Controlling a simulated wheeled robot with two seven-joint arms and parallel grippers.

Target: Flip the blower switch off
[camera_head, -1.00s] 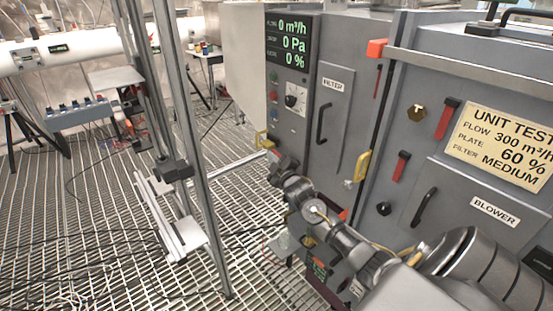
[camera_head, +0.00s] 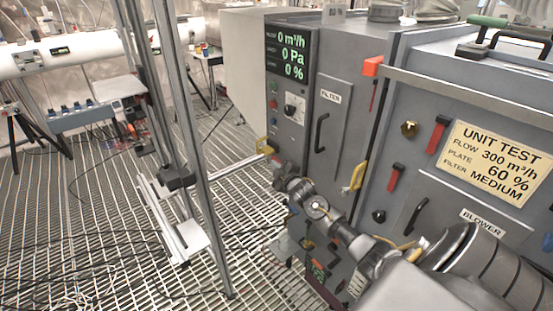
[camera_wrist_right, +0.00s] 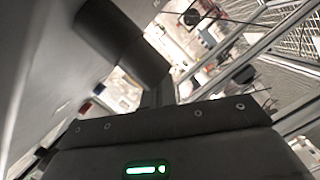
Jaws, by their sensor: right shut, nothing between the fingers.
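The grey cabinet carries a BLOWER label (camera_head: 482,222) on its lower right panel in the head view. No part there can be made out for sure as the blower switch. A dark piece (camera_head: 547,243) at the right edge is cut off by the frame. My right arm crosses the lower front from the lower right. My right gripper (camera_head: 282,170) is small at its far end, beside the cabinet's lower left front, shut and empty. The right wrist view shows its dark body and fingers (camera_wrist_right: 157,90) close up. My left gripper is not in view.
The display (camera_head: 290,55) reads 0 m³/h, 0 Pa and 0 %. A dial (camera_head: 295,107) sits below it. Red levers (camera_head: 438,135) and yellow handles (camera_head: 358,173) stick out from the cabinet. A metal post frame (camera_head: 190,150) stands to the left on the grating floor.

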